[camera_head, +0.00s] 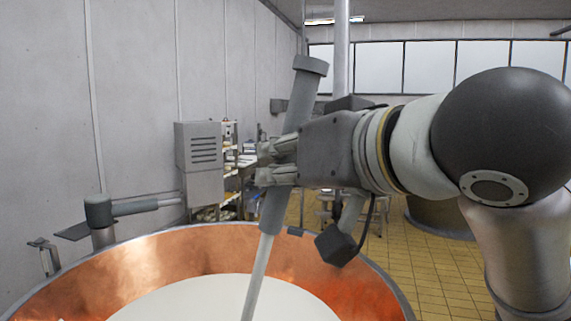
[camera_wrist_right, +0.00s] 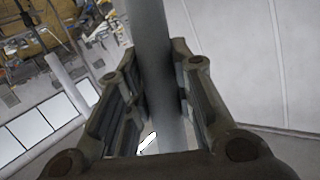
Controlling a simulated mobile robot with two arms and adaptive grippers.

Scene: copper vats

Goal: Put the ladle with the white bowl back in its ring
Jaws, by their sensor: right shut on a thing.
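The ladle (camera_head: 302,98) has a thick grey handle with a flared top end. It stands slightly tilted, its top leaning right, and a thin pale shaft runs down in front of the white liquid and out of the bottom of the head view. Its bowl is out of view, so I cannot see its colour. My right gripper (camera_head: 272,163) is shut around the handle from the right. In the right wrist view the handle (camera_wrist_right: 147,30) passes between the fingers (camera_wrist_right: 158,100). I cannot make out a ring. My left gripper is not in view.
A copper vat (camera_head: 190,252) holding white liquid (camera_head: 205,300) fills the lower left. A grey fixture (camera_head: 98,213) with a horizontal bar stands at its far left rim. A grey cabinet (camera_head: 200,160) and shelves stand behind. Tiled floor (camera_head: 425,265) shows at right.

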